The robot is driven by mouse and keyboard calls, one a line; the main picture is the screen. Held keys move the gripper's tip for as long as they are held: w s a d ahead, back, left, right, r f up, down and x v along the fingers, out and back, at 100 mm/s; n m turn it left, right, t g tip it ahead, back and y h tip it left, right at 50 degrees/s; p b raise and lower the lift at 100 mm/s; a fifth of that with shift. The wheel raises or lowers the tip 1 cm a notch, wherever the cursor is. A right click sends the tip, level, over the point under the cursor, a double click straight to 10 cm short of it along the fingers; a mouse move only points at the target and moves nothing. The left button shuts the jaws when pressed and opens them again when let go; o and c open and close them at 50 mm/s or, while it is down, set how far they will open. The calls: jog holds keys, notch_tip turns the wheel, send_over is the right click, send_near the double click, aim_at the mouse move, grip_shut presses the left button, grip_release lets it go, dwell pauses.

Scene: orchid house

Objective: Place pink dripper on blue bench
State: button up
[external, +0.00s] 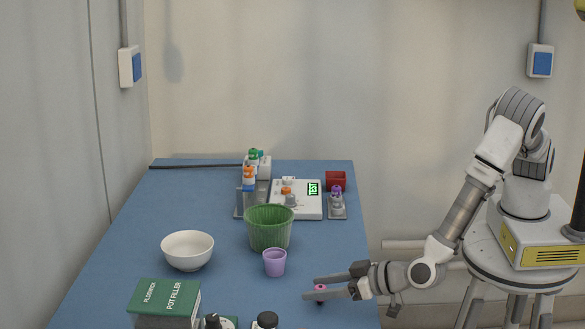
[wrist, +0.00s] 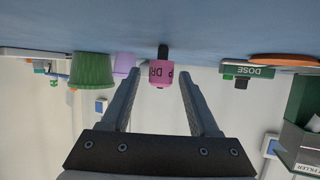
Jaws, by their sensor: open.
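The pink dripper (external: 320,288) is near the right edge of the blue bench (external: 130,235), between the fingers of my gripper (external: 311,287). Its pink part is above and a dark part is below, towards the bench. In the wrist view, which shows the bench at the top, the pink dripper (wrist: 161,73) has dark lettering and sits between the two spread fingertips, with a gap on each side. My gripper is open and low over the bench. Whether the dripper's lower end touches the bench is hard to tell.
A purple cup (external: 275,263) and green pot (external: 269,229) stand just behind and left of my gripper. Blue surface is clear at the far left.

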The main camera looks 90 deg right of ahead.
jog(key=p+v, duration=0.1)
jog(key=v, duration=1.1)
jog(key=shift+d, duration=0.1)
jog(key=w+r+y, duration=0.4)
jog(key=w+r, duration=0.1)
jog(key=r, duration=0.1)
jog(key=s+d+r+n+g+y, duration=0.1)
jog(key=d+r+n+y, duration=0.2)
jog(key=r, duration=0.5)
jog(key=s+d+r+g+y, duration=0.1)
jog(key=d+r+g+y, duration=0.15)
jog(key=d+r, duration=0.45)
jog(key=s+d+n+g+h, duration=0.1)
jog(key=s+d+g+h, duration=0.2)
jog(key=s+d, duration=1.8)
jog(key=shift+s+r+n+h, duration=0.3)
jog(key=shift+s+h, duration=0.25)
jog(key=shift+s, duration=0.45)
jog(key=shift+d+g, duration=0.15)
jog(key=shift+g, duration=0.1)
